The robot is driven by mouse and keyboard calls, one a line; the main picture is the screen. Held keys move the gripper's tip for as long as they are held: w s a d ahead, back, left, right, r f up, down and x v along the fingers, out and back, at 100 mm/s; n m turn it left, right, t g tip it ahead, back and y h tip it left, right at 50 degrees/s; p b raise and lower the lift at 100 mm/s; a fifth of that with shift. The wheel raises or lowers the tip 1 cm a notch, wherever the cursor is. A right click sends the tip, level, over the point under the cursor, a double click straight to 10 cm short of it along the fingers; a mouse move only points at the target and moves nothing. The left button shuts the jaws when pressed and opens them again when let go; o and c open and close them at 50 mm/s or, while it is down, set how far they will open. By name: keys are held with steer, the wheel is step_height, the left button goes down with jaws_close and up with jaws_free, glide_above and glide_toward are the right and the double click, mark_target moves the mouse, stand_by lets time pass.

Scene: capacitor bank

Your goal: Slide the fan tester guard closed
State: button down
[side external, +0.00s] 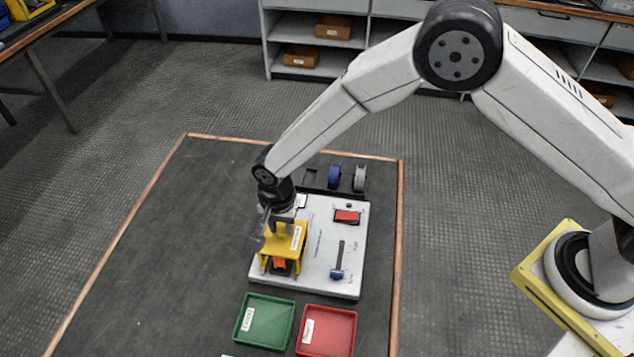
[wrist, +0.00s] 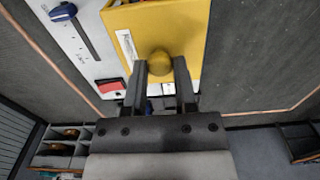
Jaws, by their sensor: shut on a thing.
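The fan tester (side external: 322,262) is a pale grey panel box on the dark mat. Its yellow guard (side external: 288,240) sits at the panel's left side, toward the front, over an orange part (side external: 279,263). In the wrist view the guard (wrist: 150,25) fills the top middle and carries a round yellow knob (wrist: 159,62). My gripper (wrist: 166,68) is shut on this knob, one finger on each side. In the side view my gripper (side external: 282,226) is above the guard, and its fingertips are hard to make out. What lies under the guard is mostly hidden.
A red switch (side external: 347,216) and a blue-handled slider (side external: 338,268) are on the panel's right side. A green tray (side external: 264,321) and a red tray (side external: 327,330) lie in front. A blue spool (side external: 335,175) and a grey one (side external: 360,178) stand behind. The mat's left side is clear.

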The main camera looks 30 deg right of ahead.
steer(key=shift+s+a, duration=0.6)
steer(key=c, duration=0.6)
jaws_free()
steer(key=shift+r, duration=0.1)
step_height(320, 180, up, 7)
stand_by(0.6)
